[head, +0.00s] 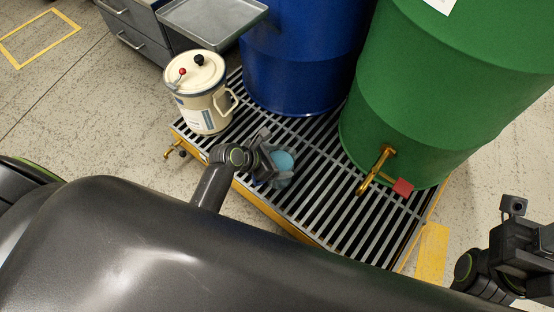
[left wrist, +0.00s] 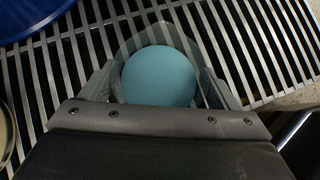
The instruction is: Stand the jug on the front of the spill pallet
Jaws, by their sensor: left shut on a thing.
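The jug (head: 284,160) is a clear round vessel with a teal-blue disc of colour inside. My left gripper (head: 270,163) is shut on it, and the fingers sit on both sides of it in the left wrist view (left wrist: 158,75). The jug is over the slatted grating of the spill pallet (head: 330,222), near its yellow front edge. It looks upright; I cannot tell whether its base touches the slats. My right gripper (head: 524,252) is at the right edge of the head view, away from the jug, and its fingers do not show clearly.
A cream lidded can (head: 203,95) stands on the pallet's left end. A blue drum (head: 300,60) and a green drum (head: 430,95) stand behind. The green drum has a brass tap (head: 377,170) with a red tag. A grey tray (head: 212,25) is at the upper left. The front-right grating is clear.

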